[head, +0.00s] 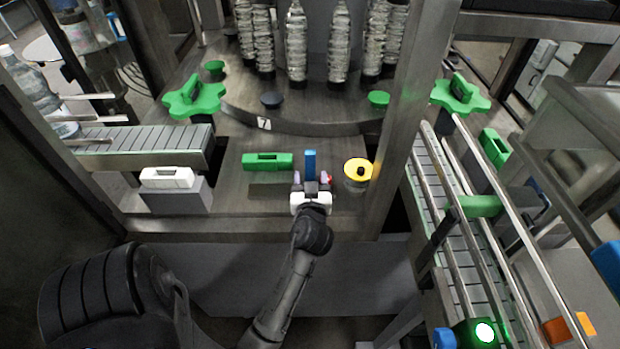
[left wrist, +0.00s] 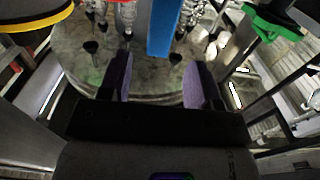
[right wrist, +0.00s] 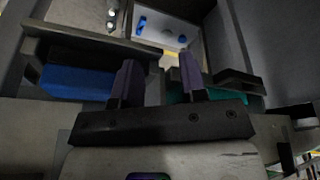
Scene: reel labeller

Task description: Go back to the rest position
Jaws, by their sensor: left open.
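My left gripper (head: 312,182) is in the middle of the head view, over the machine's front deck (head: 225,205). Its purple-padded fingers (left wrist: 160,78) stand apart in the left wrist view, with nothing held between them. A blue upright piece (head: 310,162) is just beyond the fingertips; it also shows in the left wrist view (left wrist: 163,28). I cannot tell whether they touch. My right gripper (right wrist: 158,72) shows only in its own wrist view. Its fingers are apart and empty, facing a blue bin (right wrist: 75,82) and a teal bin (right wrist: 205,93).
A yellow-rimmed round part (head: 358,170) stands close right of the left gripper. A green block (head: 267,162) lies to its left, and a white handled block (head: 167,178) farther left. A grey post (head: 405,110) and a conveyor (head: 455,235) are on the right. Bottles (head: 296,45) stand behind.

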